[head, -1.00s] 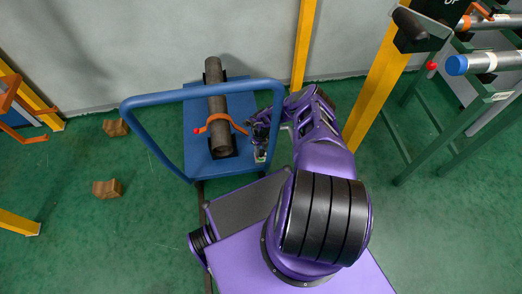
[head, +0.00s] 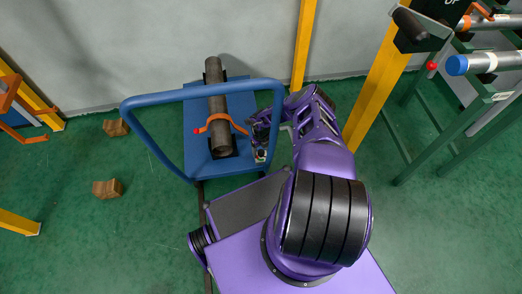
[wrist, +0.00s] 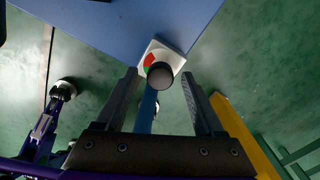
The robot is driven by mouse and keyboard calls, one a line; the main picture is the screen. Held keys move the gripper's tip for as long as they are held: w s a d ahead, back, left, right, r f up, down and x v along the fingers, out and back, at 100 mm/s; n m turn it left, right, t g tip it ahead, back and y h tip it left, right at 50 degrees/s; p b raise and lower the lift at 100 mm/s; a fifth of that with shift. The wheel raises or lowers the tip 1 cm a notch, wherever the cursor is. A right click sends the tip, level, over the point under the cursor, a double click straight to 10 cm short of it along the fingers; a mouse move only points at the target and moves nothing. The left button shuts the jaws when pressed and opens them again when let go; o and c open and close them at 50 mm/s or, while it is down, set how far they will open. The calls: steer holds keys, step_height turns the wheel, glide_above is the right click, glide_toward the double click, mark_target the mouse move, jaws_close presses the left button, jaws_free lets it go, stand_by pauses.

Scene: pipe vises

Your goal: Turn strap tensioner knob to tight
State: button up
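The tensioner knob (wrist: 160,76) is a round dark cap in the wrist view. It sits on a white plate (wrist: 170,56) with a red and a green mark, at the edge of the blue cart bed (wrist: 115,22). My gripper (wrist: 163,82) is open, with one finger on each side of the knob in the picture. I cannot tell whether either finger touches it. In the head view my gripper (head: 261,138) is at the right side of the cart, and the knob cannot be made out clearly. An orange strap (head: 220,119) crosses a dark pipe (head: 218,100) on the cart.
The cart's blue handle (head: 200,90) arches over the bed, close to my gripper. A yellow post (head: 376,88) and a green rack of pipes (head: 405,150) stand to the right. Brown blocks (head: 107,189) lie on the floor at left.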

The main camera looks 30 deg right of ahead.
mark_target(261, 152)
step_height(261, 152, up, 18)
steer(key=p, duration=0.4)
steer(key=shift+f+p, duration=0.25)
steer(key=shift+p, duration=0.05)
